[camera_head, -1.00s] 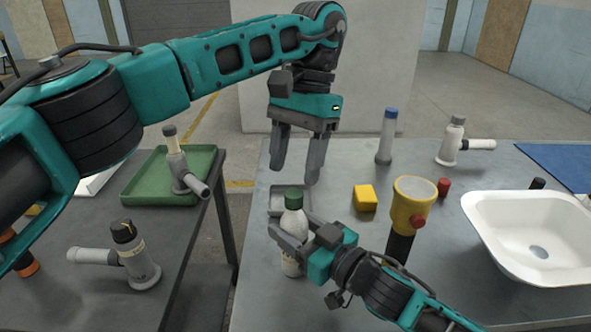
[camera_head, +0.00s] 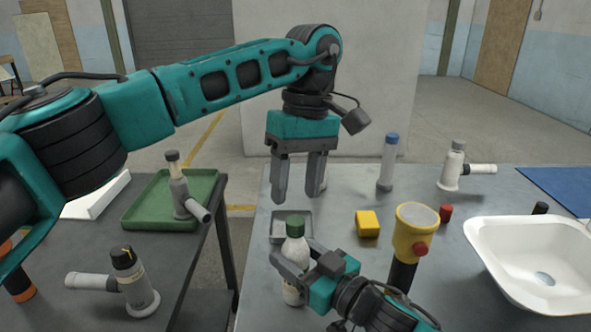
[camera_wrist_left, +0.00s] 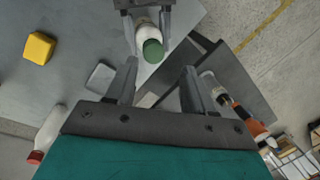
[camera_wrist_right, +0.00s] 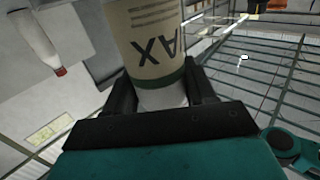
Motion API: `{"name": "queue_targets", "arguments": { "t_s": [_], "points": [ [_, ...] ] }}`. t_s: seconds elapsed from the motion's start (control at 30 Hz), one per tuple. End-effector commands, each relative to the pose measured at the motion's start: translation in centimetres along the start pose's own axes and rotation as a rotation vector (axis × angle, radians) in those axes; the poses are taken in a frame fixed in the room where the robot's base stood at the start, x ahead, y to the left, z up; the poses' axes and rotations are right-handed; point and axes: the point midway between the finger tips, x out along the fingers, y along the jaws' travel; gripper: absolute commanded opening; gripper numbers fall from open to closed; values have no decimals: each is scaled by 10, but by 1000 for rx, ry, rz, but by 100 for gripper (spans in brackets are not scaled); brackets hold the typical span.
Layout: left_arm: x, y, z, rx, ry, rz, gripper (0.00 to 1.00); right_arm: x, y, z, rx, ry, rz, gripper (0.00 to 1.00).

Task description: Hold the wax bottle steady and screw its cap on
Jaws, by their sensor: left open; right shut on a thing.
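The wax bottle (camera_head: 293,246) is white and stands upright near the front left of the right-hand table; its tan label fills the top of the right wrist view (camera_wrist_right: 148,40). The green cap (camera_head: 295,224) sits on its top, also in the left wrist view (camera_wrist_left: 153,51); I cannot tell how tightly. My right gripper (camera_head: 292,262) is shut around the bottle's body. My left gripper (camera_head: 297,193) is open and empty, fingers pointing down above the cap and apart from it. In the left wrist view the cap lies beyond its fingertips.
A shallow grey tray (camera_head: 276,229) lies just behind the bottle. A yellow block (camera_head: 367,223), yellow flashlight (camera_head: 414,232) and white basin (camera_head: 490,232) stand to the right. A gap separates this table from the left one, which holds a green tray (camera_head: 140,219).

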Motion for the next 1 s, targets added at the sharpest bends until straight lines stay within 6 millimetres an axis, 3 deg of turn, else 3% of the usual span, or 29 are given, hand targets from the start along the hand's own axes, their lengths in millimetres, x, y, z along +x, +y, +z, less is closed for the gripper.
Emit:
{"name": "queue_targets", "arguments": {
  "t_s": [1.0],
  "points": [
    [-18,-6,3,-1852,-93,152,53,0,0,1,0,-2,1,0]
  ]
}}
